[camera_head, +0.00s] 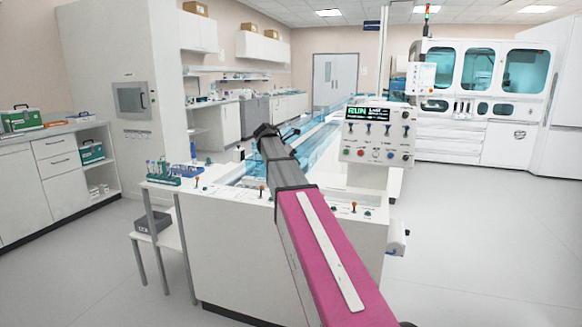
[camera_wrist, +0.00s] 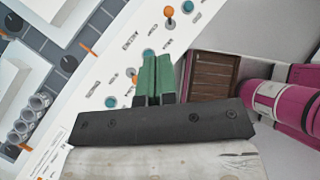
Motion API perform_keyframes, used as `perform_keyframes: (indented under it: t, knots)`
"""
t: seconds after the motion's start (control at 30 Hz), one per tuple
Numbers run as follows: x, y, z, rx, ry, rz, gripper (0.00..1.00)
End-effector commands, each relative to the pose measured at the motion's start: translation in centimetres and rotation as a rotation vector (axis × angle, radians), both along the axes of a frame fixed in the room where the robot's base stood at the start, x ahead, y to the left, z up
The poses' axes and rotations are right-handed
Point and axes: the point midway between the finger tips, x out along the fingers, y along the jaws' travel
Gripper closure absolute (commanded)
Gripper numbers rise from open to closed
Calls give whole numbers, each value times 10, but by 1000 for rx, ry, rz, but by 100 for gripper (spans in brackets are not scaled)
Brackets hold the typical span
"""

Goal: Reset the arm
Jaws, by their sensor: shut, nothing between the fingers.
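My arm (camera_head: 320,250), with its pink cover, reaches forward from the bottom of the head view over the white machine counter. Its dark end is above the counter's inner edge, and the fingers cannot be made out there. In the wrist view, my gripper (camera_wrist: 155,80) shows two green fingers pressed together with nothing between them. The fingers point over a white control panel (camera_wrist: 125,70) with orange-tipped levers and teal buttons. I cannot tell how far they are above it.
A control console (camera_head: 378,135) with a green RUN display stands right of my arm. A clear-covered track (camera_head: 322,140) runs toward the back. The floor (camera_head: 480,240) at right is clear.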

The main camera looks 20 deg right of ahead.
Motion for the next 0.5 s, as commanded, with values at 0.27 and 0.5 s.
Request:
perform_keyframes:
  t: [0.27, 0.5]
  knots:
    - [-29, 13, -75, 79, -150, -145, 100]
    - [-79, 38, -181, 225, -382, -459, 100]
